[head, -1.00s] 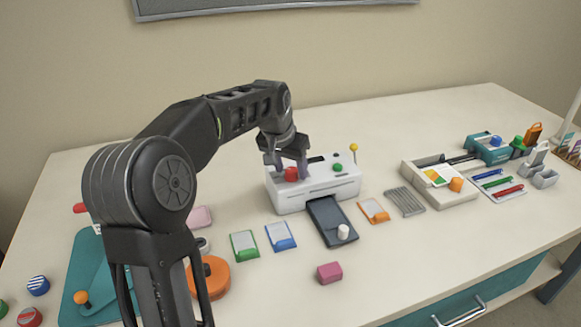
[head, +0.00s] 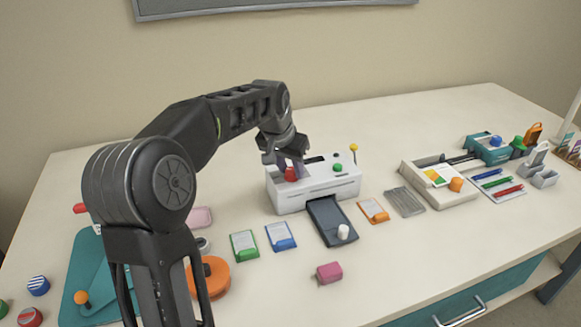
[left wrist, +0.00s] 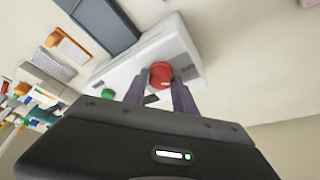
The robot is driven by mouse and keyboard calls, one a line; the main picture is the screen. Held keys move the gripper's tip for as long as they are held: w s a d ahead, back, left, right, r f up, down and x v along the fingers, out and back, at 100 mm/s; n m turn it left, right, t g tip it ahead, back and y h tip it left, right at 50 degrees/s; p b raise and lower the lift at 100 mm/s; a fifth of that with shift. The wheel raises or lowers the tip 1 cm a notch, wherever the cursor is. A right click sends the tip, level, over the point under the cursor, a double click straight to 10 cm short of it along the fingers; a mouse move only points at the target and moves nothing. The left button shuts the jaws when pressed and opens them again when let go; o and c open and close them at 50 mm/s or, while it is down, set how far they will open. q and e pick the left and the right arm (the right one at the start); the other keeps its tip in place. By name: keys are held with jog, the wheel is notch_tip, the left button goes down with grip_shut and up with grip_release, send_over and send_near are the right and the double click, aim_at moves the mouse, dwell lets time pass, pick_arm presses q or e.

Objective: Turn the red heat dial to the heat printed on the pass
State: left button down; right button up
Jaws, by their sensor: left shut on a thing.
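The red heat dial (head: 290,174) sits on top of the white laminator (head: 318,192) at its left end. My left gripper (head: 286,168) reaches down from above with its fingers shut on the dial. In the left wrist view the red dial (left wrist: 161,75) lies between the two fingertips (left wrist: 160,84). The dial's markings cannot be read. Green, blue and orange passes, the green one (head: 244,245), the blue one (head: 280,236) and the orange one (head: 373,210), lie on the table; their print is too small to read. My right gripper is not in view.
A green button (head: 337,168) and a yellow-tipped lever (head: 353,148) are on the laminator. A dark tray (head: 326,216) with a white knob extends in front. A pink block (head: 329,272) lies nearer. A cream box (head: 440,190) and pen tray stand right.

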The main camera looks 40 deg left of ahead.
pick_arm(q)
jog(key=shift+m, duration=0.3)
jog(key=m, duration=0.1)
jog(key=m+h+p, duration=0.1)
jog(key=m, duration=0.1)
jog(key=m+h+p, duration=0.1)
jog(key=m, duration=0.1)
jog(key=shift+w+a+r, duration=0.1)
jog(key=shift+a+r, duration=0.05)
jog(key=shift+a, duration=0.1)
jog(key=m+h+p, duration=0.1)
jog(key=m, duration=0.2)
jog(key=m+g+h+p, duration=0.1)
jog(key=m, duration=0.2)
jog(key=shift+g, duration=0.3)
jog(key=c, duration=1)
grip_release()
jog(key=shift+c, duration=0.2)
